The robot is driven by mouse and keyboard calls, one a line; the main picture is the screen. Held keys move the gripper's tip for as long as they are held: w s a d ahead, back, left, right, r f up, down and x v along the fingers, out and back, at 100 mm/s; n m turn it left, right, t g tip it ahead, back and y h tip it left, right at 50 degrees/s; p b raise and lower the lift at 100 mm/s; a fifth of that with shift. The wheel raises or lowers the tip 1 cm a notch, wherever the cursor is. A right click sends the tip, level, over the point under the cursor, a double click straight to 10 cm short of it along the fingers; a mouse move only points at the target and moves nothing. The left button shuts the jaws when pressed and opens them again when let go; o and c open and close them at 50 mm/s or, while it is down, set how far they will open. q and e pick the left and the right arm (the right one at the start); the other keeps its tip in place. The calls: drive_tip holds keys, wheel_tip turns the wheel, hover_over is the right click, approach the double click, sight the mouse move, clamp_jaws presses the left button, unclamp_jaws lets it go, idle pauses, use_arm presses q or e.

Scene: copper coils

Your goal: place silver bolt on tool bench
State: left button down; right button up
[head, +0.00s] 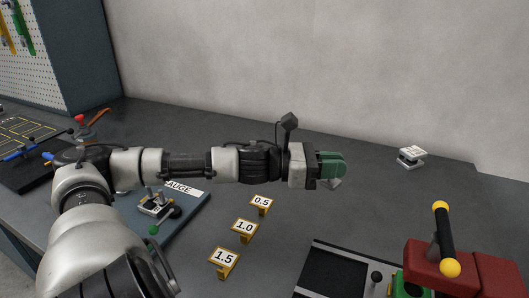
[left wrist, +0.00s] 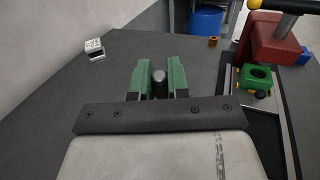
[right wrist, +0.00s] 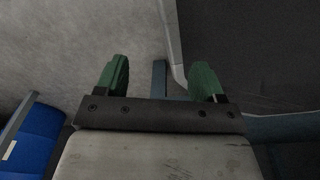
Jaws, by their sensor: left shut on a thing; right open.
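My left gripper (head: 333,168) reaches across the dark grey bench (head: 375,220), held above its surface. Its green fingers are shut on a silver bolt, whose rounded grey end (left wrist: 159,77) shows between the fingertips in the left wrist view. In the head view a small silver part of the bolt (head: 335,184) peeks out below the fingers; the rest is hidden. My right gripper (right wrist: 158,82) is open and empty, seen only in the right wrist view, over a grey floor away from the bench top.
Yellow-framed tags 0.5 (head: 261,204), 1.0 (head: 244,230) and 1.5 (head: 224,262) stand near a blue gauge board (head: 190,215). A small labelled silver block (head: 411,157) stands at the back right. A red device (head: 440,268) stands front right. The bench between is clear.

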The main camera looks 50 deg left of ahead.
use_arm(q)
drive_tip(key=shift+a+r, duration=0.1)
drive_tip(key=w+f+p, duration=0.1)
drive_tip(key=w+f, duration=0.1)
drive_tip(key=w, duration=0.1)
drive_tip(key=w+a+f+p, duration=0.1)
drive_tip(key=w+f+p, duration=0.1)
drive_tip(key=w, duration=0.2)
drive_tip(key=w+f+p, duration=0.1)
drive_tip(key=w+f, duration=0.1)
drive_tip(key=w, duration=0.1)
drive_tip(key=shift+w+a+f+p, duration=0.15)
drive_tip(key=shift+w+f+p, duration=0.1)
drive_tip(key=shift+w+p, duration=0.05)
drive_tip(key=shift+w+f, duration=0.35)
drive_tip(key=shift+w, duration=0.05)
wheel_tip(320, 180, down, 4)
drive_tip(key=shift+f, duration=0.1)
use_arm(e)
drive_tip(key=s+d+r, duration=0.1)
drive_tip(key=s+r, duration=0.1)
drive_tip(key=s, duration=0.3)
drive_tip(key=shift+s, duration=0.3)
